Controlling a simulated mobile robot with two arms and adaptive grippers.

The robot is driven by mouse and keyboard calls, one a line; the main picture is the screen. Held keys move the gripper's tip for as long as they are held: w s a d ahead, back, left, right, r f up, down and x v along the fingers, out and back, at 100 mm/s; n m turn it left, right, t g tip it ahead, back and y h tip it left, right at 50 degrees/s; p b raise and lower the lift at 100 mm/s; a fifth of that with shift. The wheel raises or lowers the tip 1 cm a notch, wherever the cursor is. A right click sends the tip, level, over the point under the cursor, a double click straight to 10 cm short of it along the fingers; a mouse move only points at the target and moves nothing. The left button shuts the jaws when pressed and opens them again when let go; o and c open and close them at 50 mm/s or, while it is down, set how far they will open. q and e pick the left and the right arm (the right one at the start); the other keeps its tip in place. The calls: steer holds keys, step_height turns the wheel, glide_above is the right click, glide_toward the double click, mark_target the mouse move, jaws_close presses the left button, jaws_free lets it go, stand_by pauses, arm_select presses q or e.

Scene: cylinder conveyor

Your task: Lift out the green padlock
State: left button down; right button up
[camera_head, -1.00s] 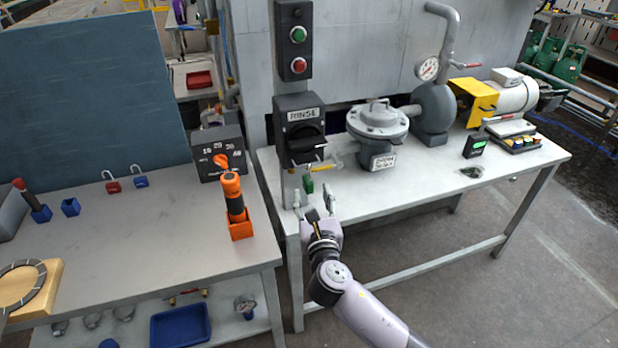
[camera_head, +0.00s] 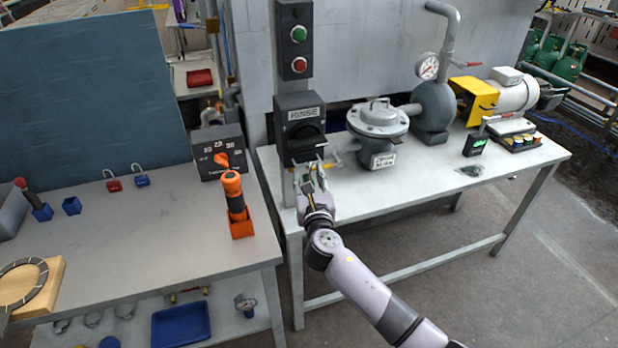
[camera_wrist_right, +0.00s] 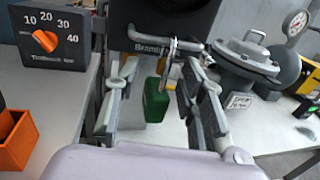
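The green padlock (camera_wrist_right: 157,100) hangs under the black switch box (camera_head: 302,130), with its metal shackle up at the box's lower edge in the right wrist view. My right gripper (camera_head: 310,174) is just below the box, pointing up and away. Its two fingers stand apart, one on each side of the padlock, as the right wrist view (camera_wrist_right: 160,74) shows. A gap shows beside the padlock body, so the fingers are not closed on it. In the head view the gripper hides most of the padlock. My left gripper is not in view.
A grey valve housing (camera_head: 378,120) stands right of the switch box on the white bench (camera_head: 430,185). On the left table (camera_head: 130,235) are a red padlock (camera_head: 114,186), a blue padlock (camera_head: 141,181), an orange holder (camera_head: 242,226) and a dial box (camera_head: 218,150).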

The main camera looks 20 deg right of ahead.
jaws_close()
stand_by(1.0)
